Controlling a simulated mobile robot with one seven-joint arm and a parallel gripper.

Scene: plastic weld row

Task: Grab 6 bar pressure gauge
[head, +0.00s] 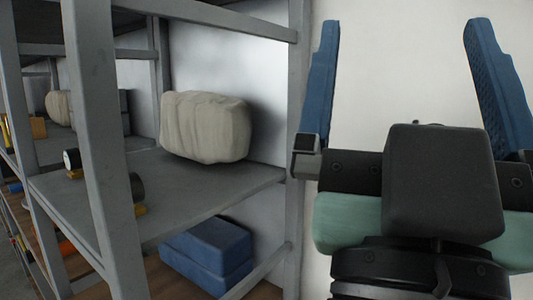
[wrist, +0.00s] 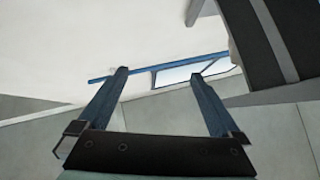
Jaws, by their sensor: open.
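Two small round objects that look like gauges stand on the middle shelf in the head view. One gauge (head: 71,160) has a white face, a dark rim and a brass-coloured base, and sits left of the front post. The other gauge (head: 137,187) is dark, partly hidden behind that post, with brass colour below it. No marking is legible, so I cannot tell which is the 6 bar one. My gripper (head: 405,23) is open and empty, right of the shelf and apart from both gauges. In the wrist view my gripper (wrist: 159,74) shows no gauge between its fingers.
A grey metal rack (head: 95,120) fills the left, its posts standing before the shelves. A beige sack-like bundle (head: 205,127) is on the middle shelf, and blue boxes (head: 207,252) are below. In the wrist view a blue rail (wrist: 140,71) runs along the pale wall above grey floor.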

